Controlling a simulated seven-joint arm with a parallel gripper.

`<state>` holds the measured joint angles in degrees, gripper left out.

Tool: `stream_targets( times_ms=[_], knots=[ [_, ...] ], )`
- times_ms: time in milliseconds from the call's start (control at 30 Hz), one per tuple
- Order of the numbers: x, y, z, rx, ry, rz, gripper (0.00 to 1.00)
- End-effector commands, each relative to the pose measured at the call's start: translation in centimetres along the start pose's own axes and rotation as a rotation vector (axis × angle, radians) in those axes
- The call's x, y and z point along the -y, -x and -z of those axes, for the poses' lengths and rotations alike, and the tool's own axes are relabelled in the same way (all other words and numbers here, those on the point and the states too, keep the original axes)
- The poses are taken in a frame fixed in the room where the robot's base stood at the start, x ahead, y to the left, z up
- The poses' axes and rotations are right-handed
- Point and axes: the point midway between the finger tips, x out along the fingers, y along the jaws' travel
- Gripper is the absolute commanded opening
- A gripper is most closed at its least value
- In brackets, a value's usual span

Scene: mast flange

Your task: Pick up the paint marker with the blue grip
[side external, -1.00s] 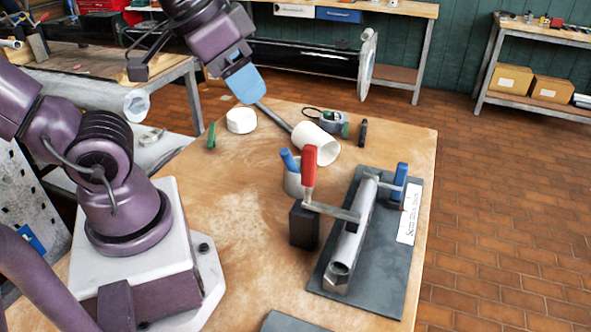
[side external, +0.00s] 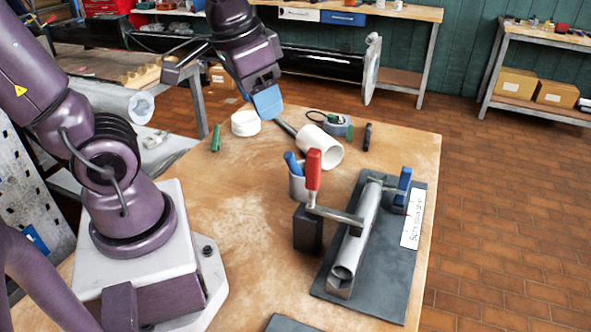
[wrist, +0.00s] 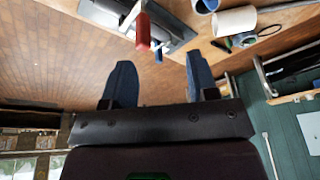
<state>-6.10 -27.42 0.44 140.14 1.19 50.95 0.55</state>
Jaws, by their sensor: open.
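A blue-ended item (side external: 292,163), which may be the blue-grip marker, leans in a small grey cup (side external: 298,184) on the wooden bench. Its lower part is hidden in the cup. My gripper (side external: 267,103) hangs over the far side of the bench, beyond the cup and up to its left, near a white round piece (side external: 245,123). In the wrist view my gripper (wrist: 160,75) has its two blue fingers wide apart with nothing between them. The cup shows at the top edge of the wrist view (wrist: 206,6).
A red-handled clamp (side external: 313,170) stands right beside the cup. A grey pipe (side external: 356,235) lies on a dark plate (side external: 385,265) with a blue-handled clamp (side external: 404,181). A white tube (side external: 322,148), green marker (side external: 216,138) and dark marker (side external: 367,136) are farther back.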

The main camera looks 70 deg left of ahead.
Motion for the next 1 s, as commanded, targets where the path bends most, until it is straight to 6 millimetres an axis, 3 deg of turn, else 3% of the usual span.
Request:
stream_targets(
  times_ms=[300,500,567,667,1000],
  knots=[
    [6.4,-9.1,3.5,0.259,-0.067,0.068,0.53],
    [9.1,-12.9,5.2,0.299,-0.206,0.085,0.53],
    [9.6,-12.9,6.5,0.265,-0.273,0.099,0.53],
    [9.7,-13.4,6.5,0.256,-0.319,0.100,0.53],
    [10.4,-19.0,5.0,0.260,-0.319,0.098,0.53]
  ],
)
